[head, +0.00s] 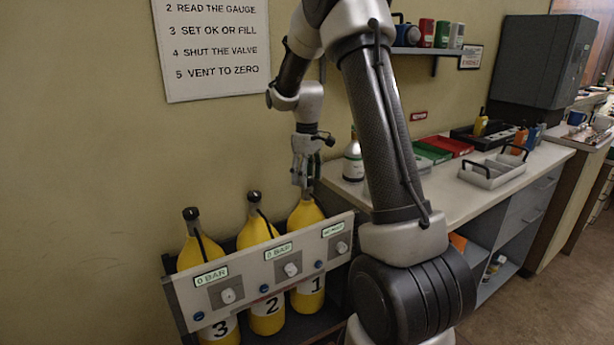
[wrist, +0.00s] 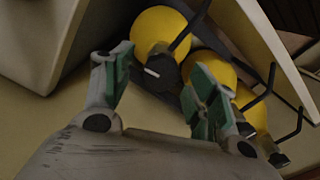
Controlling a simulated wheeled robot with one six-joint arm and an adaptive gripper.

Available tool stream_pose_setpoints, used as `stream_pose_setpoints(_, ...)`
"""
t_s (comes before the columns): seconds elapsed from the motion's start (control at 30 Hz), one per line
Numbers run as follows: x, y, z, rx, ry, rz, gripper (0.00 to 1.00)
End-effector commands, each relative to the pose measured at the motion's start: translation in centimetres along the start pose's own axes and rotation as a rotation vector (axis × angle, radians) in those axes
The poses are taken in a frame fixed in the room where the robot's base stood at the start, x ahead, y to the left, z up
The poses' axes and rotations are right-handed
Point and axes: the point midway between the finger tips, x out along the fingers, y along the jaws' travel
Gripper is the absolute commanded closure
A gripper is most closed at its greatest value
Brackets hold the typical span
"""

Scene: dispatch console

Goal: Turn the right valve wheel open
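Three yellow bottles numbered 3 (head: 193,252), 2 (head: 256,231) and 1 (head: 304,214) stand in a rack behind a grey panel. Their dark tops carry black hoses. White round knobs sit on the panel at left (head: 228,296), middle (head: 291,269) and right (head: 341,247). My gripper (head: 302,183) points down over bottle 1 and hides its top. In the wrist view, my gripper (wrist: 160,70) is open, its green-padded fingers on either side of a dark bottle top (wrist: 162,73) with a white mark. I cannot tell whether they touch it.
Lit displays on the panel read 0 BAR at left (head: 211,277) and middle (head: 278,251); the right one (head: 333,230) is too small to read. A counter (head: 440,200) with trays and a bottle (head: 353,160) stands close at right. The wall is close behind the rack.

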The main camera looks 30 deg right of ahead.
Motion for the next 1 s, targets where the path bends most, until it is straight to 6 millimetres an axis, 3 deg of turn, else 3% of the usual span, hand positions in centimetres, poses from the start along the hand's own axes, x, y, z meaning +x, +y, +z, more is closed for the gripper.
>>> stream_pose_setpoints(0.27, -0.6, 0.0, 0.0, 0.001, 0.0, 0.0, 0.42)
stream_pose_setpoints(0.73, -9.9, 0.0, 0.0, 0.0, 0.002, 0.001, 0.42)
stream_pose_setpoints(1.0, -11.9, 0.0, 0.0, 0.0, -0.001, -0.001, 0.42)
